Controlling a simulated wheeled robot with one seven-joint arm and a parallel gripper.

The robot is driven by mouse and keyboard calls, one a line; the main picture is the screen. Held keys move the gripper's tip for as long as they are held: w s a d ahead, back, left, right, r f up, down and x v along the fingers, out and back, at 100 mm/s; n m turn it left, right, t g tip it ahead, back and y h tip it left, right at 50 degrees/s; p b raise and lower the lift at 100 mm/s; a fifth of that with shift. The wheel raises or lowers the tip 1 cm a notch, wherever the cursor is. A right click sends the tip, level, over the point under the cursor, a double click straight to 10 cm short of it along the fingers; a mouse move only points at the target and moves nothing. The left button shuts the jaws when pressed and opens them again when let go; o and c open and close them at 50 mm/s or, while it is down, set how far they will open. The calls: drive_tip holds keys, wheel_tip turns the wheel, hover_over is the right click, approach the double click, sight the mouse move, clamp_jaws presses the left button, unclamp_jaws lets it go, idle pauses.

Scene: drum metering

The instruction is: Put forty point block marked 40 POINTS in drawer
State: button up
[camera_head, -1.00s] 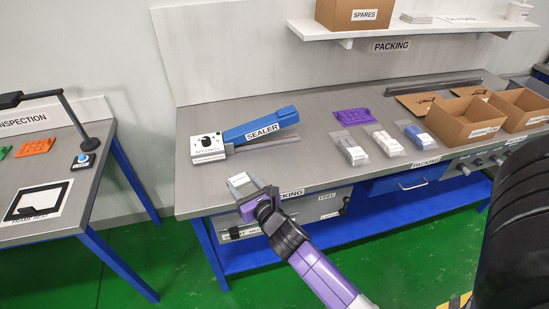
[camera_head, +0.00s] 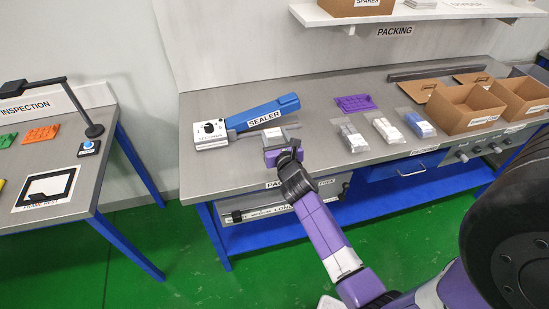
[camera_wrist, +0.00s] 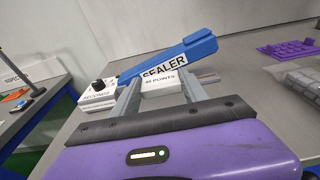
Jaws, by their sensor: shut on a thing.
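My gripper (camera_head: 278,143) is over the front part of the packing bench, just in front of the sealer. In the wrist view my gripper (camera_wrist: 160,92) is shut on a pale block (camera_wrist: 162,79), whose white label seems to read 40 POINTS. The block sits between the two grey fingers, with the sealer directly behind it. In the head view it is small and partly hidden by my gripper. A blue drawer (camera_head: 385,174) with a pale handle is under the bench front, right of my arm, and looks closed.
The sealer (camera_head: 262,112), with its raised blue arm, stands close beyond my gripper. A purple tray (camera_head: 355,102), several bagged items and open cardboard boxes (camera_head: 463,122) lie to the right. A grey unit (camera_head: 250,214) hangs below the bench's left front.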

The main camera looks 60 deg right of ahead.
wheel_tip(320, 180, down, 7)
drive_tip(key=b, duration=0.3)
drive_tip(key=shift+r, duration=0.15)
drive_tip(key=shift+f+b, duration=2.2)
drive_tip(key=shift+f, duration=0.15)
drive_tip(key=shift+f, duration=0.15)
drive_tip(key=o, duration=1.3)
drive_tip(key=shift+o, duration=0.2)
